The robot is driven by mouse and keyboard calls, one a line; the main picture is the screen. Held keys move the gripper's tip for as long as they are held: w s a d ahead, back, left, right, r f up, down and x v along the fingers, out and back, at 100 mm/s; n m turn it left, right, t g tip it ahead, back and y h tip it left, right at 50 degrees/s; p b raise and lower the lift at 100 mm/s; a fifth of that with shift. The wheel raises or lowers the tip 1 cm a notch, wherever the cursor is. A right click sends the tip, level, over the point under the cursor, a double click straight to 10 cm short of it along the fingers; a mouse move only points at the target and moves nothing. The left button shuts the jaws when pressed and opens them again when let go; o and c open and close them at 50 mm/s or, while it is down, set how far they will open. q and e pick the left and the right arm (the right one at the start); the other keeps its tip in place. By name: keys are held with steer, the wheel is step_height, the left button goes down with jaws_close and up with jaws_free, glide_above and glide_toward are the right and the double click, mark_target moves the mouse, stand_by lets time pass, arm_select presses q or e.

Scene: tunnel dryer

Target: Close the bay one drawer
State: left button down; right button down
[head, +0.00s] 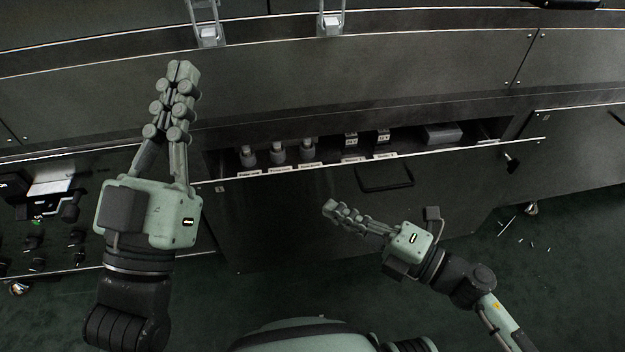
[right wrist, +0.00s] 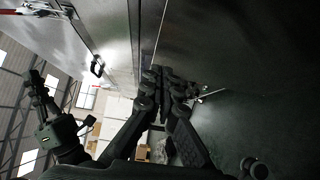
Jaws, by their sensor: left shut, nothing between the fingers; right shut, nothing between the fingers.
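The bay one drawer (head: 285,215) is pulled partly out of the dark cabinet, in the middle of the head view. Its dark front has a black recessed handle (head: 384,177). Small bottles (head: 278,153) and boxes (head: 443,133) show inside, behind a labelled top edge. My left gripper (head: 182,68) is shut and empty, raised at the left of the drawer and overlapping the cabinet face in the picture. My right gripper (head: 330,208) is shut and empty, in front of the drawer front below the handle; contact cannot be told. Its fingers also show in the right wrist view (right wrist: 165,75).
A section with black knobs (head: 75,238) and a white sheet lies at the left. A closed panel (head: 575,150) and a black knob (head: 511,162) are at the right. Metal latches (head: 331,25) sit above. Small white scraps lie on the green floor (head: 530,240).

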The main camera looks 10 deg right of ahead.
mark_target(294, 173)
steer(key=w+a, duration=0.1)
steer(key=w, duration=0.1)
steer(key=w+a, duration=0.1)
steer(key=w, duration=0.1)
steer(key=w+a, duration=0.1)
steer(key=w, duration=0.1)
steer(key=shift+w+a, duration=0.1)
steer(key=shift+a, duration=0.1)
arm_select(q)
steer(key=shift+s, duration=0.1)
arm_select(e)
steer(key=shift+w, duration=0.45)
